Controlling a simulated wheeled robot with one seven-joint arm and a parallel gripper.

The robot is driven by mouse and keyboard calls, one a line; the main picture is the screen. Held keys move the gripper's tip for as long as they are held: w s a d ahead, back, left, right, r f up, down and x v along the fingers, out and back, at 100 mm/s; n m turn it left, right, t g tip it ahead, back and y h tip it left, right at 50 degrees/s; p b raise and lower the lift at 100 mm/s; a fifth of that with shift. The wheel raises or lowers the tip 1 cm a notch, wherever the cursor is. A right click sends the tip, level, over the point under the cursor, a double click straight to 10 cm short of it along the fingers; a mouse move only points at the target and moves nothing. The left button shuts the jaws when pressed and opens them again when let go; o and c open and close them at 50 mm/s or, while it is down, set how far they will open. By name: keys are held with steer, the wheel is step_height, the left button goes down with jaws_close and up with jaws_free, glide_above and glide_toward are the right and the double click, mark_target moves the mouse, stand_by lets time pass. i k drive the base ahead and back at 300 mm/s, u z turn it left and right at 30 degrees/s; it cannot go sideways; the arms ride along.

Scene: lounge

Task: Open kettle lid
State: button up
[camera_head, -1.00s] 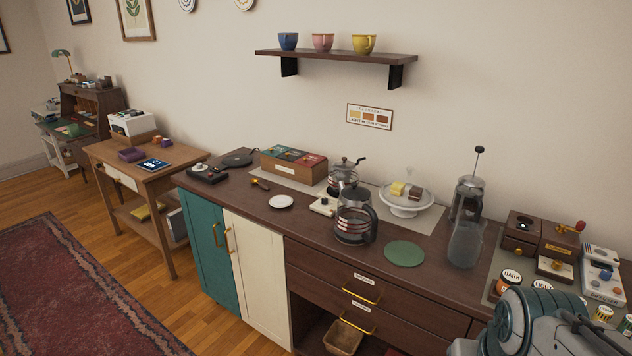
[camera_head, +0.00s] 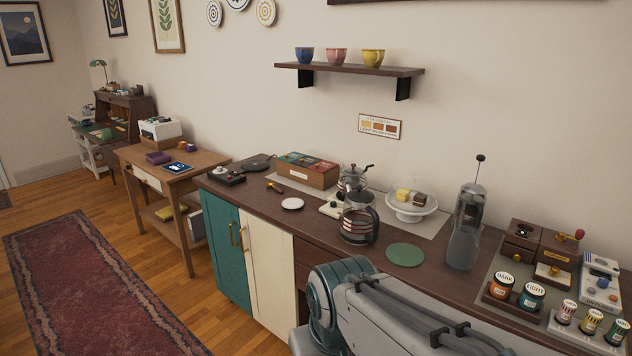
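A glass kettle-like vessel (camera_head: 358,219) with a dark handle on its right stands upright on the dark wooden counter (camera_head: 318,225). Right behind it is a second glass pot (camera_head: 351,180) with a dark top, partly hidden by the front vessel. I cannot tell from this distance which one is the kettle, and no lid looks clearly raised on either. My arm's grey and teal links reach into the lower right of the head view. My gripper is out of view.
A green round mat (camera_head: 405,255) and a cake stand (camera_head: 411,207) are right of the vessels. A French press (camera_head: 468,205) and a clear pitcher (camera_head: 463,246) stand farther right. A white coaster (camera_head: 292,204) lies left. A shelf with cups (camera_head: 350,69) hangs above.

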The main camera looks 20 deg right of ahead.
mark_target(358, 195)
steer(key=i, duration=1.5)
steer(key=z, duration=1.35)
